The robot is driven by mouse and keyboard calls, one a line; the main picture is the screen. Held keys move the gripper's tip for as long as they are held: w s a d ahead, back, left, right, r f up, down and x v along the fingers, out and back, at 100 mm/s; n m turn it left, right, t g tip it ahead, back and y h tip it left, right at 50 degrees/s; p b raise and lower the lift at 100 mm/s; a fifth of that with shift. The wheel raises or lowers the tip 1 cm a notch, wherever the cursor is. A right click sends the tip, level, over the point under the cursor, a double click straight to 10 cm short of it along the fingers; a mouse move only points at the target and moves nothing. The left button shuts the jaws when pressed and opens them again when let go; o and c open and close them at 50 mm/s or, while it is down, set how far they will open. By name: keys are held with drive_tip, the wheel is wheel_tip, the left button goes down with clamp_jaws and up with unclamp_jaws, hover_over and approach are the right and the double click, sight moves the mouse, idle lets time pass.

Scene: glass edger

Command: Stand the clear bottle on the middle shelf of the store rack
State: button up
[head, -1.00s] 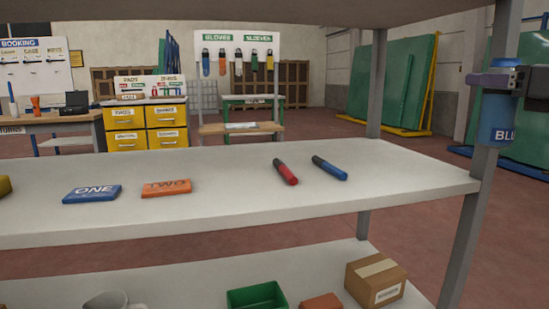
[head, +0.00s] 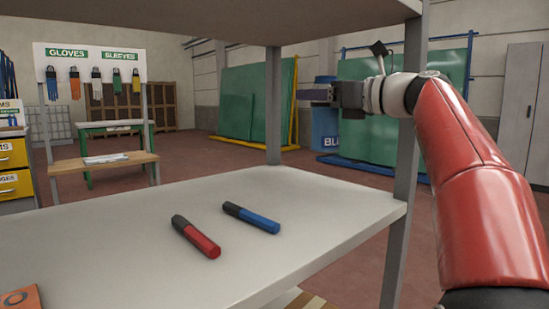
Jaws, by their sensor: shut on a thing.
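The store rack's shelf in front of me (head: 130,225) is pale grey and carries a red marker (head: 197,238) and a blue marker (head: 251,218). No clear bottle can be made out.
The rack's near right post (head: 396,245) stands beside my forearm. The far right post (head: 273,105) is further back. An upper shelf (head: 250,20) hangs overhead. An orange block (head: 20,300) lies at the lower left. The shelf right of the markers is clear.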

sight(317, 141)
wheel_tip(317, 141, down, 9)
drive_tip(key=b, duration=0.3)
drive_tip(key=shift+f+b, duration=0.15)
drive_tip(key=shift+b, duration=0.2)
drive_tip(key=shift+f, duration=0.15)
drive_tip(key=o, duration=1.2)
drive_tip(key=v, duration=1.2)
